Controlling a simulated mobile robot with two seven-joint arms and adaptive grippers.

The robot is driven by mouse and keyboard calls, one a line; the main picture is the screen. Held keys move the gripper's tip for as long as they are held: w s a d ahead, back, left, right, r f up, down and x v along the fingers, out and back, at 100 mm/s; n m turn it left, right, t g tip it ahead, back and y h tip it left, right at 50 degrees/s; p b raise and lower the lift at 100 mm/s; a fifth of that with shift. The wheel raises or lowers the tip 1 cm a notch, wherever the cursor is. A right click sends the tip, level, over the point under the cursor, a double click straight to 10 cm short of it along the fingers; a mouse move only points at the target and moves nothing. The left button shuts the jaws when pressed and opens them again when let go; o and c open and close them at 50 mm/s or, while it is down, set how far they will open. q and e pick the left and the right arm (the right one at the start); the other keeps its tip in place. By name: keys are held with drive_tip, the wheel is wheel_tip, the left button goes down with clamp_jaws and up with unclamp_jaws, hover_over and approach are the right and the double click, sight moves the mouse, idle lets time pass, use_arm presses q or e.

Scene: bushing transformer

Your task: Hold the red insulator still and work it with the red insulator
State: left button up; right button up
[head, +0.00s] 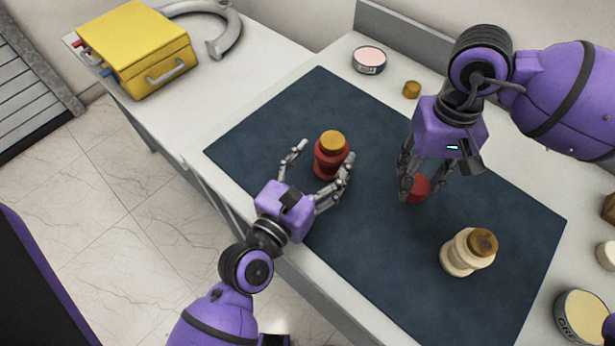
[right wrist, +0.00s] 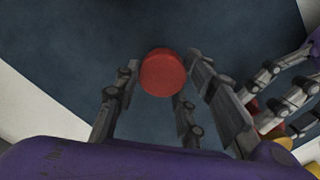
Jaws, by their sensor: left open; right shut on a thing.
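A red insulator (head: 330,160) with an ochre top (head: 333,140) stands upright on the dark blue mat. My left gripper (head: 324,160) is open, with its fingers on either side of it; whether they touch it I cannot tell. My right gripper (head: 420,194) points down over the mat, shut on a second red piece (head: 418,186). In the right wrist view this piece shows a round red face (right wrist: 163,72) between the fingers. Its sides are partly hidden by the fingers. I cannot tell whether it touches the mat.
A cream insulator with a brown top (head: 468,252) stands on the blue mat (head: 375,270) at the right. A round tin (head: 369,60) and a small ochre cap (head: 411,89) are at the back. Another tin (head: 583,316) is at the front right. A yellow case (head: 138,48) is on the side table.

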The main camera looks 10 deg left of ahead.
use_arm(q)
drive_tip(key=shift+x, duration=1.5)
use_arm(e)
drive_tip(key=shift+f, duration=0.15)
use_arm(q)
drive_tip(key=c, duration=1.4)
drive_tip(key=shift+f, duration=0.1)
use_arm(e)
wheel_tip(320, 180, up, 8)
drive_tip(key=f, duration=0.1)
hover_over(333, 138)
drive_tip(key=w+d, duration=0.1)
drive_tip(key=d, duration=0.5)
drive_tip(key=a+r+n, duration=0.1)
drive_tip(key=a+n, duration=0.1)
drive_tip(key=a+r+n+t, duration=0.1)
drive_tip(key=a+r, duration=0.1)
drive_tip(key=s+a+r+n, duration=0.1)
drive_tip(key=a+r+n, duration=0.1)
drive_tip(key=shift+r+n, duration=0.2)
drive_tip(key=shift+n, duration=0.1)
use_arm(q)
drive_tip(key=shift+f, duration=0.15)
use_arm(e)
drive_tip(key=shift+a+f, duration=0.1)
drive_tip(key=shift+f, duration=3.1)
